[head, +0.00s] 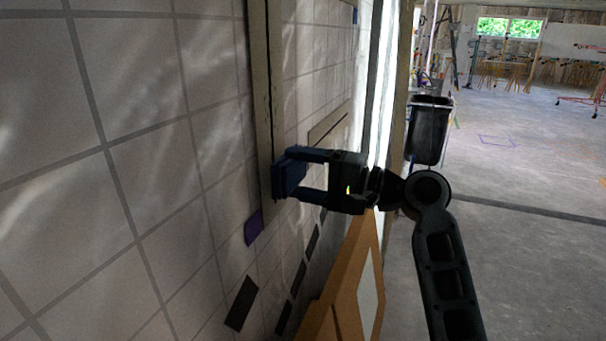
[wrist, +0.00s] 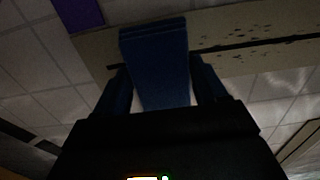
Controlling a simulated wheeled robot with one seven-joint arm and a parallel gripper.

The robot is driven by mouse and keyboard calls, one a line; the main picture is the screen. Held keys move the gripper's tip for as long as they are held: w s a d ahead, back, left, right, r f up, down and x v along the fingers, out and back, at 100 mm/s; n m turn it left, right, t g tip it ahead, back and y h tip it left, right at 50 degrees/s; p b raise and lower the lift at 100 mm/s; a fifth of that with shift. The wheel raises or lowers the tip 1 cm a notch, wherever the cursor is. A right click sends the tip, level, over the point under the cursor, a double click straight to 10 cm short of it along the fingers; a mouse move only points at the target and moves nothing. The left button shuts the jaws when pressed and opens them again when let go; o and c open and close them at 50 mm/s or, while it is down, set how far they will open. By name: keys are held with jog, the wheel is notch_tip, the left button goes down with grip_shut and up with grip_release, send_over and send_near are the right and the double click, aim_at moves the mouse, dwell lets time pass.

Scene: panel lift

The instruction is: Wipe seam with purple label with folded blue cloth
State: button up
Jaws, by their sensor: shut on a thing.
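My gripper (head: 292,176) is shut on the folded blue cloth (head: 289,174), which also shows between the fingers in the wrist view (wrist: 157,62). The cloth is at the beige seam strip (head: 263,100) on the tiled wall, near its lower end. The purple label (head: 253,228) is on the wall just below the strip's lower end. In the wrist view the purple label (wrist: 78,12) is at the upper left, and the strip (wrist: 240,35) has a dark line with dark specks to the right of the cloth. Whether the cloth touches the strip I cannot tell.
Another shorter seam strip (head: 328,123) lies further along the wall. Several dark tiles (head: 241,303) are low on the wall. A wooden panel (head: 352,275) stands below my gripper. A black bin (head: 429,130) stands behind. The floor (head: 530,240) at the right is open.

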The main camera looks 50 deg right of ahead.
aim_at(272, 134)
jog(key=shift+x, duration=1)
dwell(0.4)
jog(key=shift+r, duration=0.1)
notch_tip(272, 134, up, 4)
jog(key=p, duration=0.4)
jog(key=shift+s+f, duration=0.1)
jog(key=shift+f, duration=0.15)
jog(key=shift+r+p, duration=4.4)
jog(key=shift+r, duration=4.15)
jog(key=shift+f, duration=0.1)
jog(key=shift+f+b, duration=3.65)
jog(key=shift+f, duration=3.3)
